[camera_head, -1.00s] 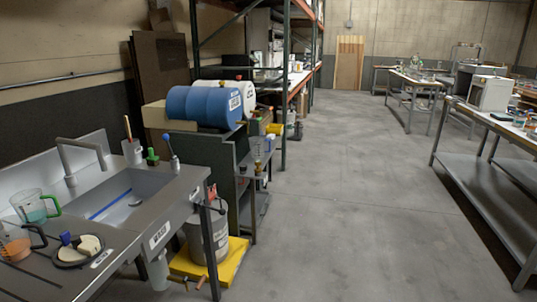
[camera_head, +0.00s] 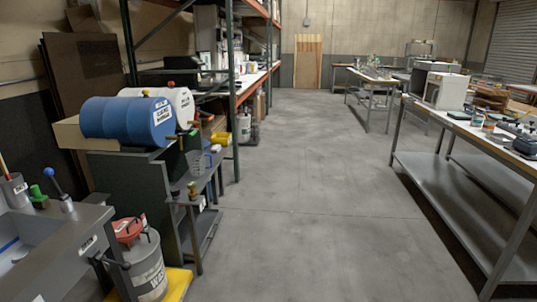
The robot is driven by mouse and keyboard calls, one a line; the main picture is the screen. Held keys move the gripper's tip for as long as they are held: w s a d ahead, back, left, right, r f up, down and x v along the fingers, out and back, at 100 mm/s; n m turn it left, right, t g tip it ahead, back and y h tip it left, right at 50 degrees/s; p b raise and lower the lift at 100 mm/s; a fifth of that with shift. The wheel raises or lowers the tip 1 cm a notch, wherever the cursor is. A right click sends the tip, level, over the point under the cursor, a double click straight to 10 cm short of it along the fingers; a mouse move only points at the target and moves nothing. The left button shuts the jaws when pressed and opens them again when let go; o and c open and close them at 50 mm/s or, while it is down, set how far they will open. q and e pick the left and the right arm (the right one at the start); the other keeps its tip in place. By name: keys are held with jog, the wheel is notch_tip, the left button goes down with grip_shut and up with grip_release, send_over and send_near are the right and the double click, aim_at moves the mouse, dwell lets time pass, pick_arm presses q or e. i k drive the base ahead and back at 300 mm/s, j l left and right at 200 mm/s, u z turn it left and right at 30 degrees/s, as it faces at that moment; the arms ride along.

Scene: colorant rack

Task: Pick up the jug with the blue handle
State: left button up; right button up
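A small clear jug (camera_head: 197,164) stands on the narrow metal shelf beneath the drum taps, left of the middle of the view. Its handle, on the right side, looks bluish-grey, but it is too small to be sure of the colour. Neither of my grippers shows in the head view.
A blue drum (camera_head: 127,120) and a white drum (camera_head: 176,99) lie on a dark green stand (camera_head: 128,187). The sink (camera_head: 27,255) and a grey waste bucket (camera_head: 143,268) are at lower left. A long metal table (camera_head: 455,180) stands at right. The floor (camera_head: 295,215) between is clear.

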aim_at(196, 159)
jog(key=i, duration=0.65)
jog(key=i+l+u, duration=0.1)
jog(key=i, duration=0.6)
jog(key=i+u, duration=0.3)
jog(key=i, duration=0.3)
jog(key=i+l+u, duration=0.1)
jog(key=i+u, duration=0.2)
jog(key=i, duration=0.25)
jog(key=i+j+u, duration=0.15)
jog(key=i, duration=0.3)
jog(key=i+j+u, duration=0.2)
jog(key=i, duration=0.25)
jog(key=k+l, duration=0.05)
jog(key=l, duration=0.05)
